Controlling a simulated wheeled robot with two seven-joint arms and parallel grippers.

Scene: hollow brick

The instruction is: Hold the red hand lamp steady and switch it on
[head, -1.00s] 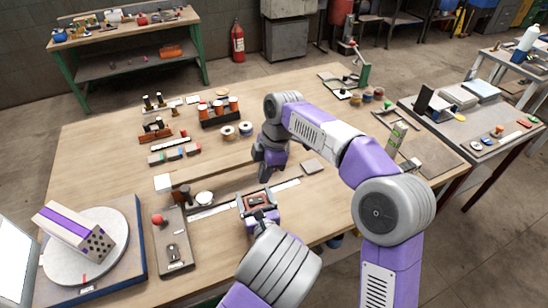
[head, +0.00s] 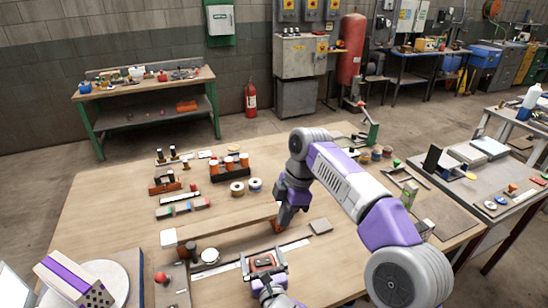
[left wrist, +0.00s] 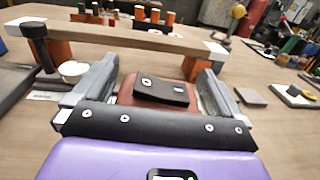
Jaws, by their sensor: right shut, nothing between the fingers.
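The red hand lamp (head: 264,263) lies low over the near middle of the table. In the left wrist view its red body (left wrist: 125,97) carries a black panel (left wrist: 160,92) with a round pale mark and a small pale mark. I cannot tell whether it is lit. My left gripper (head: 265,260) has one finger on each side of the lamp and appears shut on it; the fingers also show in the left wrist view (left wrist: 156,85). My right gripper (head: 283,224) is shut and empty, pointing down beyond the lamp, apart from it.
A wooden beam (left wrist: 130,37) on orange end blocks stands just beyond the lamp. A grey plate with a red knob (head: 162,279) and a white turntable (head: 115,275) bearing a purple-striped brick (head: 62,280) are at left. A grey pad (head: 320,227) lies right. Spools (head: 237,189) stand farther back.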

